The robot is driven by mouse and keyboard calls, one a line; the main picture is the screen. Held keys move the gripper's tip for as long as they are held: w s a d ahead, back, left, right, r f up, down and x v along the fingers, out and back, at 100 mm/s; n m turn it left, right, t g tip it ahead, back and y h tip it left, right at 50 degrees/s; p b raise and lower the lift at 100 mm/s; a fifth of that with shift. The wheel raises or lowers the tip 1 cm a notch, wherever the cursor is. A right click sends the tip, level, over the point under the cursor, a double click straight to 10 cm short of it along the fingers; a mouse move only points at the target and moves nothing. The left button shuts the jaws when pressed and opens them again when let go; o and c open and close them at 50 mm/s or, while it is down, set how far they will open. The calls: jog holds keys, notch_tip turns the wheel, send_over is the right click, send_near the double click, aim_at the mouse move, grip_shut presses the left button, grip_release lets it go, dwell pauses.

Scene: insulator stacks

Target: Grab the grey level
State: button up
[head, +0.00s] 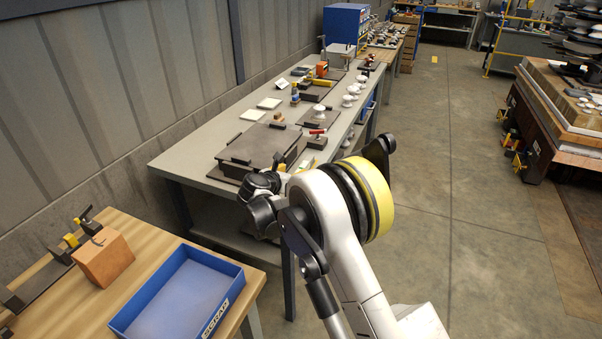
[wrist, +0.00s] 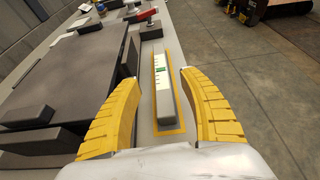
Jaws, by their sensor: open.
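The grey level (wrist: 166,103) is a long bar with a small green vial and pale upper markings. It lies lengthwise inside a yellow-outlined strip on the grey bench. My gripper (wrist: 160,75) is open, with one yellow ribbed finger on each side of the level in the wrist view. The gap between the fingers is empty apart from the level seen below and between them. I cannot tell whether either finger touches it. In the head view my arm covers this part of the bench, and I cannot make out the level there.
A dark flat plate (wrist: 75,75) with black blocks lies left of the level; it also shows in the head view (head: 262,145). A red-handled tool (wrist: 146,15) stands beyond the level. A blue scrap tray (head: 185,290) sits on the wooden table. Open floor lies to the right.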

jog(key=b+x, duration=0.1)
jog(key=x, duration=0.3)
jog(key=shift+s+f, duration=0.1)
jog(key=shift+f, duration=0.05)
jog(key=b+x, duration=0.1)
jog(key=x, duration=0.1)
jog(key=b+x, duration=0.1)
jog(key=x, duration=0.1)
jog(key=shift+f+b, duration=0.3)
jog(key=shift+f, duration=0.15)
jog(key=shift+w+d, duration=0.1)
jog(key=shift+w, duration=0.2)
jog(key=shift+r, duration=0.1)
grip_shut()
